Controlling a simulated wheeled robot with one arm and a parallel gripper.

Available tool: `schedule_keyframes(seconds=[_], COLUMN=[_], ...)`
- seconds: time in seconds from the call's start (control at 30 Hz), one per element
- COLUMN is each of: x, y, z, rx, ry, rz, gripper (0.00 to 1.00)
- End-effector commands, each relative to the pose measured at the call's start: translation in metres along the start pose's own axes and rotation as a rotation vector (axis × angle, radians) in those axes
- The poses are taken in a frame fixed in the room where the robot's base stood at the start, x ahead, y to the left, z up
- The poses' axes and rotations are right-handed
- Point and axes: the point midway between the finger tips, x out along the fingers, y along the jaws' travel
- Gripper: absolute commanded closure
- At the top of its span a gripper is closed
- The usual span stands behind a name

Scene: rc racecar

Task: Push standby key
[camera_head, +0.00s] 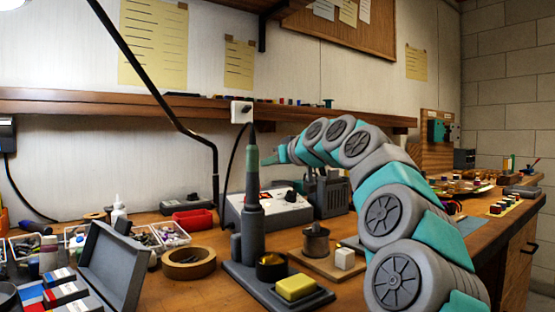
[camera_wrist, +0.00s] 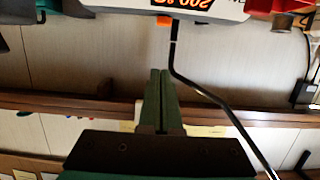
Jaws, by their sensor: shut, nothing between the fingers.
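The soldering station (camera_head: 275,208) stands at the back of the bench with a pale sloped front and a dark knob. In the wrist view, a white device (camera_wrist: 215,8) at the top edge shows an orange display with upside-down digits, and a small orange part (camera_wrist: 163,20) at its edge. I cannot tell which part is the standby key. My gripper (camera_wrist: 160,75) has its two green fingers shut together and empty, pointing up towards the device with a visible gap in the picture.
The upright iron on its stand, with a yellow sponge (camera_head: 296,287), is in front of the station. A dark lamp arm (camera_head: 185,130) rises at the left. A red tray (camera_head: 193,219) lies left of the station. A wooden shelf (camera_head: 100,102) runs along the wall.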

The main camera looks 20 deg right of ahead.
Motion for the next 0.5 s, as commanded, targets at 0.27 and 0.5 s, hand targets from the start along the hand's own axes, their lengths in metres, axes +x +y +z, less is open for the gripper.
schedule_keyframes(seconds=[0.27,0.5], x=[0.034,0.04], y=[-0.001,0.001], z=[0.001,0.011], rx=[0.0,0.001], ry=[-0.003,0.0], rz=[-0.001,0.001], gripper=[1.0,1.0])
